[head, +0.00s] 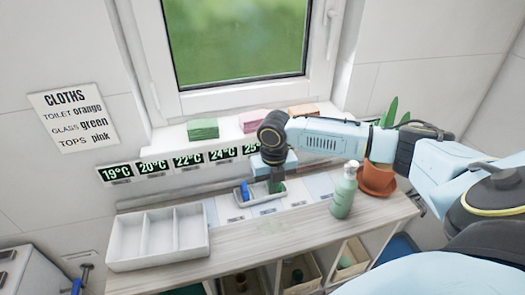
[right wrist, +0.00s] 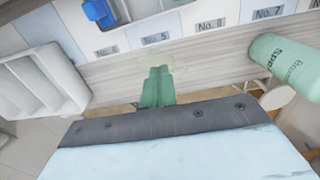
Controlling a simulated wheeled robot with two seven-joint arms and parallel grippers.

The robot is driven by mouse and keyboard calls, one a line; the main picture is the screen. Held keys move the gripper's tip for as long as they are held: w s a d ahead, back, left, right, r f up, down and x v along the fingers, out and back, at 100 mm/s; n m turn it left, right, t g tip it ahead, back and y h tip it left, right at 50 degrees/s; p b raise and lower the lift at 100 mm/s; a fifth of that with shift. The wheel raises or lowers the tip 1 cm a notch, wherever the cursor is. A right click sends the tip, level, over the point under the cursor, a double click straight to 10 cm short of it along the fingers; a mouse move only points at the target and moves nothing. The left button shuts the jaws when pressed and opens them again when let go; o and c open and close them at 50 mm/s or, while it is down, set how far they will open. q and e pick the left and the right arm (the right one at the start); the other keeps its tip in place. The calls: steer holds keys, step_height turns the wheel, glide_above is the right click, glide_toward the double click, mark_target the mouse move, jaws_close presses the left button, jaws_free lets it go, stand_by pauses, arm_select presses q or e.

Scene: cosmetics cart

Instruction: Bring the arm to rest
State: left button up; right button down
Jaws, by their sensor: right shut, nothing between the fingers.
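My right arm (head: 335,140) is pale blue and comes in from the right of the head view, reaching over the wooden counter. My right gripper (head: 277,186) points down above the row of numbered cards at the back of the counter. Its green fingers also show in the right wrist view (right wrist: 158,86). They are shut together with nothing between them. My left gripper is not in view.
A white divided tray (head: 113,243) stands on the counter's left. A green spray bottle (head: 343,192) and a terracotta plant pot (head: 377,178) stand to the gripper's right. A blue item (head: 245,190) lies to its left. Folded cloths (head: 203,129) lie on the sill.

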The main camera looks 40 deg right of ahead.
steer(key=shift+r, duration=0.1)
